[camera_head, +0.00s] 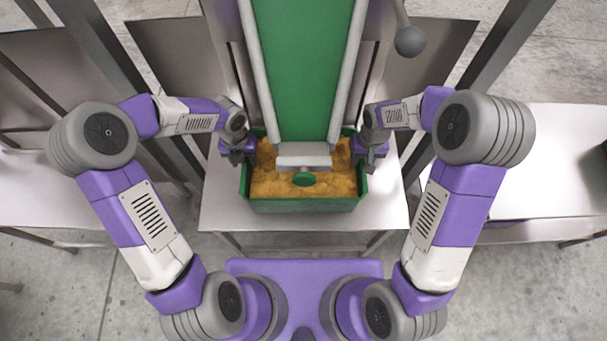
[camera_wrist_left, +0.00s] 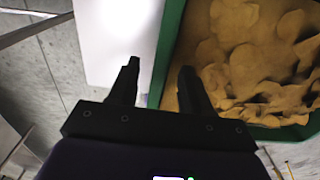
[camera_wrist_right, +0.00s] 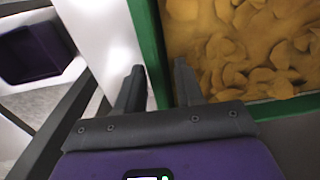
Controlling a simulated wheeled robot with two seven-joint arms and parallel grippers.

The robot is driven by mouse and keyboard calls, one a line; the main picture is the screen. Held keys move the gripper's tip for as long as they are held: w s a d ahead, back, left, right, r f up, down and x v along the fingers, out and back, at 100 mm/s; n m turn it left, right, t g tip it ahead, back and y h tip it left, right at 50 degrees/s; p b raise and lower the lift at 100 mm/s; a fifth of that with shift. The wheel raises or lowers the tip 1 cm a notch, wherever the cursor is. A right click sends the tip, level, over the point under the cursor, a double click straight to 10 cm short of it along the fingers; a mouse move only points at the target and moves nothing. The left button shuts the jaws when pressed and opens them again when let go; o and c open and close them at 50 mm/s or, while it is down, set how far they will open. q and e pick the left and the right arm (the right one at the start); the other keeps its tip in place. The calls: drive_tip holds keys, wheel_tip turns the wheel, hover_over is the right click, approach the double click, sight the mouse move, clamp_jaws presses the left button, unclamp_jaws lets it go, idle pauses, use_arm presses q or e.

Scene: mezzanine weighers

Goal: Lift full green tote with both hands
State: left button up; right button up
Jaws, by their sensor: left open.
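A green tote (camera_head: 304,206) full of golden-brown chips or flakes (camera_head: 262,184) stands on a pale metal table, below the end of a green conveyor. My left gripper (camera_head: 238,156) is at the tote's left wall. In the left wrist view its fingers (camera_wrist_left: 158,78) are spread apart, one on each side of the green wall (camera_wrist_left: 166,50). My right gripper (camera_head: 369,160) is at the right wall. In the right wrist view its fingers (camera_wrist_right: 158,72) also stand on either side of the wall (camera_wrist_right: 148,38). Whether they press on it is unclear.
The conveyor (camera_head: 300,60) with pale side rails comes down over the tote's middle and hides part of it. Bare table top (camera_head: 226,209) shows around the tote. A grey ball-ended lever (camera_head: 409,41) hangs at upper right. Another table (camera_head: 545,165) stands at right.

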use_arm(q)
drive_tip(key=shift+f, duration=1.25)
use_arm(e)
drive_tip(key=shift+f, duration=1.3)
use_arm(q)
drive_tip(key=shift+c, duration=0.4)
use_arm(e)
drive_tip(key=shift+c, duration=0.5)
use_arm(q)
drive_tip(key=c, duration=0.7)
use_arm(e)
clamp_jaws()
use_arm(q)
clamp_jaws()
use_arm(e)
drive_tip(key=shift+a, duration=0.1)
use_arm(q)
drive_tip(key=shift+d, duration=0.15)
